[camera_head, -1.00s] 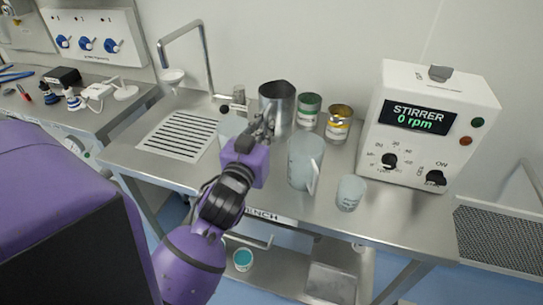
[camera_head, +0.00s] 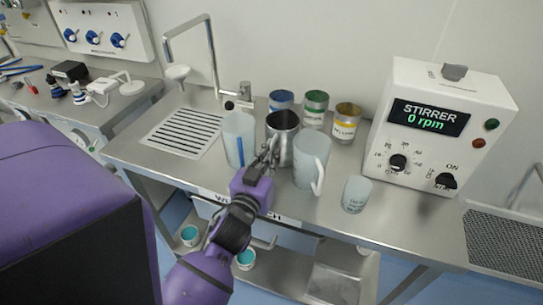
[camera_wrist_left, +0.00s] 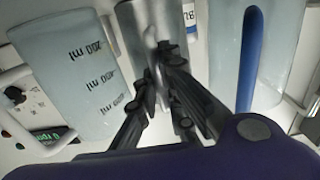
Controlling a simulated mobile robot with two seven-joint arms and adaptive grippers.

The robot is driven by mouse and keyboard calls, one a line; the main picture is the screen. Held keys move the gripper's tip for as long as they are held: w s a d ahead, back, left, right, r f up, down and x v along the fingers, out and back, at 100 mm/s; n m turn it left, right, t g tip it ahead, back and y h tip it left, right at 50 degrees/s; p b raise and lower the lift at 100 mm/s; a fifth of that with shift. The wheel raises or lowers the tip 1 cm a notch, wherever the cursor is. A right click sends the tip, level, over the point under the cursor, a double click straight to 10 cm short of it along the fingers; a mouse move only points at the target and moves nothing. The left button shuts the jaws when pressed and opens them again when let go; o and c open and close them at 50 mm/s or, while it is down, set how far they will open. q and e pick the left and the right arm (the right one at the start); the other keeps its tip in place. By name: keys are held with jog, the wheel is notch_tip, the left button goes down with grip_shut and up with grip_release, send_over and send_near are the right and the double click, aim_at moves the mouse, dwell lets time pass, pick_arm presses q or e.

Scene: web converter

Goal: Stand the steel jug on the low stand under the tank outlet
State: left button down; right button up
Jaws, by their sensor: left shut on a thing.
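The steel jug (camera_head: 283,122) is upright at the middle of the steel bench, between two translucent plastic jugs. My left gripper (camera_head: 268,154) is on its near side, shut on its handle. In the left wrist view the jug's grey wall (camera_wrist_left: 135,32) is just beyond the dark fingers (camera_wrist_left: 165,65), which close around the handle. The jug's base is partly hidden, so I cannot tell whether it touches the bench. I cannot make out the tank outlet or low stand in either view. My right gripper is not in view.
A plastic jug with a blue strip (camera_head: 238,140) stands close left, a handled one (camera_head: 311,160) close right. A small beaker (camera_head: 356,194) is further right. Blue (camera_head: 281,100), green (camera_head: 315,108) and yellow (camera_head: 345,122) cans stand behind. The stirrer (camera_head: 435,125) and drain grille (camera_head: 182,131) flank them.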

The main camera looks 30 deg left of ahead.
pick_arm(q)
jog(key=shift+f, duration=0.1)
jog(key=c, duration=1.9)
grip_release()
jog(key=shift+o, duration=0.2)
